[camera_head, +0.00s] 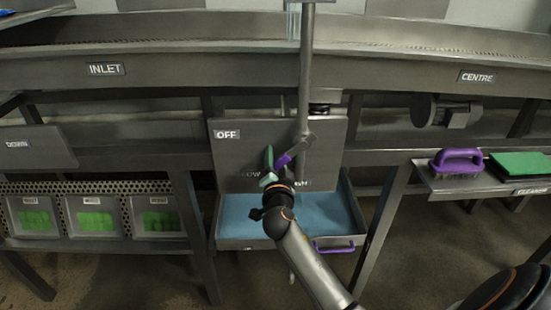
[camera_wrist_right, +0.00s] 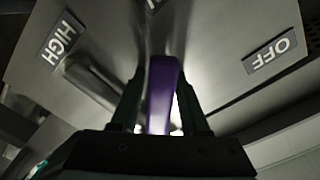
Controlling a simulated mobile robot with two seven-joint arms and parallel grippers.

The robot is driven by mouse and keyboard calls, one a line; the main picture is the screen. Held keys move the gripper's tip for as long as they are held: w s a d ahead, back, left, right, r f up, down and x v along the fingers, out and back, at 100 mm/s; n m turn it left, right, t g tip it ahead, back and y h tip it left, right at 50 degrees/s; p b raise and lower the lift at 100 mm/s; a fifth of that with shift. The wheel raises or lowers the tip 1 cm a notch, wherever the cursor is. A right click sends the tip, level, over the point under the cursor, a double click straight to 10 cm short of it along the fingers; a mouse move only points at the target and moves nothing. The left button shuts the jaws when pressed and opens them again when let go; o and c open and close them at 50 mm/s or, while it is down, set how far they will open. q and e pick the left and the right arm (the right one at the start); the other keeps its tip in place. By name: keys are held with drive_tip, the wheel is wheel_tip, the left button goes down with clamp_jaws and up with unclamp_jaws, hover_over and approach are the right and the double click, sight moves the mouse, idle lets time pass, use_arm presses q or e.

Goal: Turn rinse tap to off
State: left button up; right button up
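The rinse tap has a purple handle (camera_head: 284,160) on a grey lever in front of a metal panel (camera_head: 232,154). The handle slants down and left from the vertical pipe (camera_head: 304,75). The OFF label (camera_head: 227,134) is at the panel's upper left; labels along the bottom are partly covered. In the right wrist view, the purple handle (camera_wrist_right: 164,95) lies between the fingers of my right gripper (camera_wrist_right: 162,100), which look closed on it. OFF (camera_wrist_right: 269,55) is to the right and HIGH (camera_wrist_right: 62,41) to the left there. My left gripper is out of view.
A drawer with a blue inside (camera_head: 225,240) stands open below the panel. A purple-handled item (camera_head: 457,160) and a green pad (camera_head: 520,165) sit on a shelf at right. Bins with green contents (camera_head: 93,222) are at left. The long trough (camera_head: 200,70) runs above.

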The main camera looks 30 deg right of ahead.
clamp_jaws()
idle(1.1)
